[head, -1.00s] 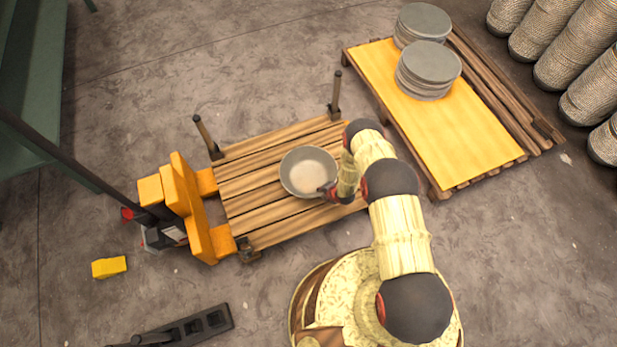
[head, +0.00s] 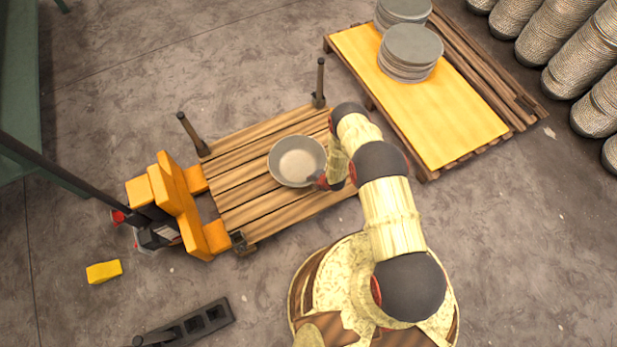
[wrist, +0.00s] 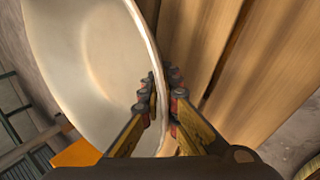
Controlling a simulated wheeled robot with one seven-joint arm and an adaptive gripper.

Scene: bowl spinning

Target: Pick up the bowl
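The bowl (head: 297,161) is round, pale grey and wide, and shows over the wooden slats of a low pallet (head: 250,212) in the head view. My gripper (head: 318,181) is at its lower right rim. In the wrist view, the bowl (wrist: 95,60) fills the upper left. My gripper (wrist: 164,90) straddles its rim, one finger inside and one outside, with the tips closed in on the wall. The inner finger hides part of the rim. I cannot tell whether the bowl rests on the slats or is slightly above them.
An orange and black pallet jack (head: 180,205) stands left of the pallet. Two upright posts rise at its far corners. A second pallet with a yellow top (head: 430,110) and grey disc stacks (head: 410,52) is at upper right. A yellow block (head: 104,271) lies on open floor at left.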

